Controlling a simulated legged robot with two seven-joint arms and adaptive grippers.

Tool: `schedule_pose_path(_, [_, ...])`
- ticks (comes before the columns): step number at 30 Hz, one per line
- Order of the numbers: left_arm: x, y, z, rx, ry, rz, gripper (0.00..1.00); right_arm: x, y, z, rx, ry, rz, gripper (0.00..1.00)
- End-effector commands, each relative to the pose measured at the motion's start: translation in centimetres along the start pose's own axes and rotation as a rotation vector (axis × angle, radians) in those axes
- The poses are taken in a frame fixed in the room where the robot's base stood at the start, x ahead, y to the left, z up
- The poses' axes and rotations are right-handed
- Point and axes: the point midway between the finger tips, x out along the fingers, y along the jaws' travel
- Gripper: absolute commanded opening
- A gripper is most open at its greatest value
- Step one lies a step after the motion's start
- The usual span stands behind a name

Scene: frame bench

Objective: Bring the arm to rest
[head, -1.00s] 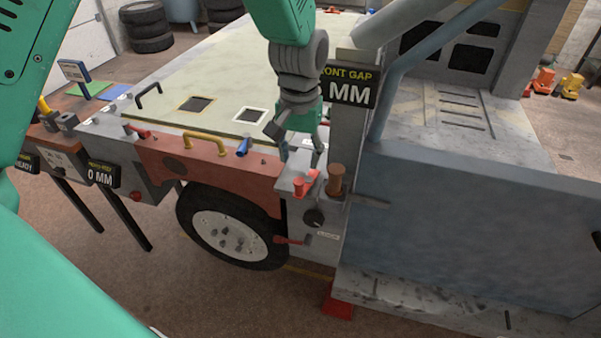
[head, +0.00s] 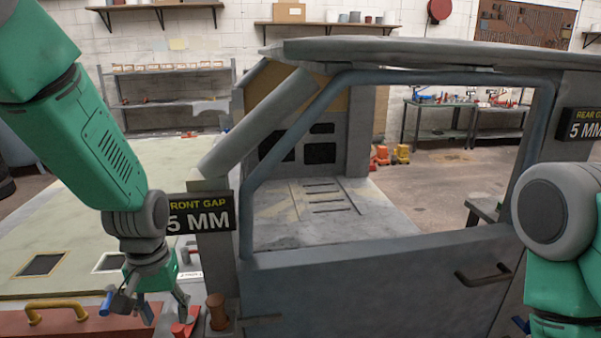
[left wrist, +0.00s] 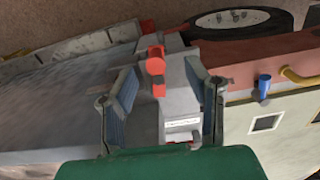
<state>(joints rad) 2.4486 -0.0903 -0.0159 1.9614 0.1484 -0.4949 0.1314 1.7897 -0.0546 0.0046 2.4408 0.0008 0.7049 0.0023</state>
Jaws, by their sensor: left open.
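My left arm (head: 115,150) reaches down from the upper left in the head view. Its gripper (head: 165,308) is open, fingers pointing down, above the grey post area beside the cab door. The fingers are apart with nothing held between them. In the left wrist view the open fingers (left wrist: 160,75) frame a red clamp handle (left wrist: 156,62) on a grey surface; I cannot tell its exact distance. The red part (head: 185,325) also shows below the fingers in the head view. My right arm (head: 560,240) shows at the right edge; its gripper is not visible.
The cab door (head: 370,290) with its blue-grey frame stands right of the left gripper. The front gap sign (head: 200,215) reads 5 MM, close to my wrist.

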Motion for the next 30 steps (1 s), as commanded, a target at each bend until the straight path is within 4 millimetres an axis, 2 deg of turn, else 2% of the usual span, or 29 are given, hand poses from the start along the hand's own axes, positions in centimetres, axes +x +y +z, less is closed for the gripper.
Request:
schedule_pose_path(1, [3.1, -0.7, 1.5, 0.009, -0.018, -0.007, 0.43, 0.0, 0.0, 0.0, 0.0, 0.0, 0.0, 0.4])
schedule_pose_path(5, [10.7, -2.7, 6.2, 0.049, -0.023, -0.019, 0.43, 0.0, 0.0, 0.0, 0.0, 0.0, 0.0, 0.4])
schedule_pose_path(6, [12.9, -3.3, 8.1, 0.065, -0.023, -0.021, 0.43, 0.0, 0.0, 0.0, 0.0, 0.0, 0.0, 0.4])
schedule_pose_path(9, [17.0, -4.7, 12.8, 0.099, -0.02, -0.019, 0.43, 0.0, 0.0, 0.0, 0.0, 0.0, 0.0, 0.4])
schedule_pose_path(12, [19.4, -5.8, 17.0, 0.126, -0.017, -0.012, 0.43, 0.0, 0.0, 0.0, 0.0, 0.0, 0.0, 0.4])
schedule_pose_path(15, [21.0, -6.6, 20.7, 0.149, -0.015, -0.003, 0.43, 0.0, 0.0, 0.0, 0.0, 0.0, 0.0, 0.4])
schedule_pose_path(21, [22.2, -7.8, 27.2, 0.178, -0.011, 0.019, 0.43, 0.0, 0.0, 0.0, 0.0, 0.0, 0.0, 0.4])
schedule_pose_path(23, [24.1, -7.4, 26.1, 0.186, 0.008, 0.018, 0.43, 1.9, 0.0, 0.1, 0.0, 0.001, 0.0, 0.4])
schedule_pose_path(30, [28.9, -7.0, 25.4, 0.207, 0.021, 0.016, 0.43, 6.9, -0.1, 0.4, 0.0, -0.001, 0.0, 0.4])
